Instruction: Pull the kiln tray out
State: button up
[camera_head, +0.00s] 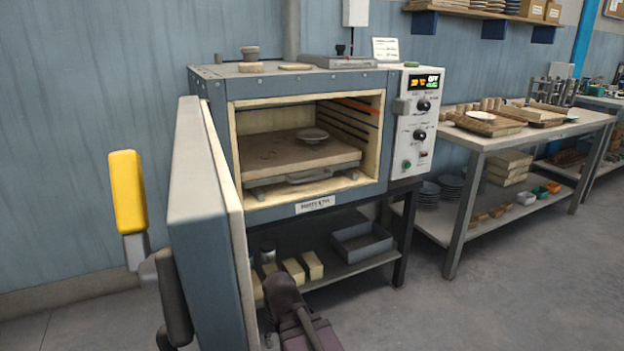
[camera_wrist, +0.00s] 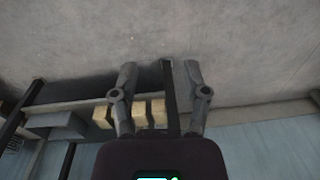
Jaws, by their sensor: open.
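The kiln tray (camera_head: 290,160) is a flat brown slab inside the open kiln chamber in the head view. The tray does not show there. In the head view a dark part of my arm shows low, below the tray and right of the door.
Pale blocks (camera_head: 303,266) and a grey bin (camera_head: 362,242) stand on the shelf under the kiln; blocks (camera_wrist: 148,112) also show in the wrist view. A yellow bar (camera_head: 127,190) shows left of the door. A workbench (camera_head: 478,140) stands right. Floor between is clear.

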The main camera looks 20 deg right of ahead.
jog(key=w+d+r+m+t+y+p, duration=0.35)
jog(key=w+r, duration=0.25)
jog(key=w, duration=0.5)
jog(key=m+t+h+p, duration=0.3)
jog(key=m+t+p, duration=0.5)
jog(key=m+t, duration=0.5)
send_near(312, 179)
jog(key=s+r+g, duration=0.1)
jog(key=s+r, duration=0.1)
jog(key=s, duration=0.1)
jog(key=shift+w+d+f+m, duration=0.1)
jog(key=shift+d+m, duration=0.05)
jog(key=shift+m, duration=0.2)
jog(key=shift+w+b, duration=0.1)
jog(key=shift+b, duration=0.2)
jog(key=w+f+b, duration=0.1)
jog(key=w, duration=0.3)
jog(key=w+f, duration=0.1)
jog(key=w, duration=0.4)
jog(key=w+b, duration=0.1)
jog(key=w, duration=0.3)
jog(key=shift+w+a+f+b, duration=0.15)
jog(key=shift+a+f+b, duration=0.15)
jog(key=shift+f+b, duration=0.1)
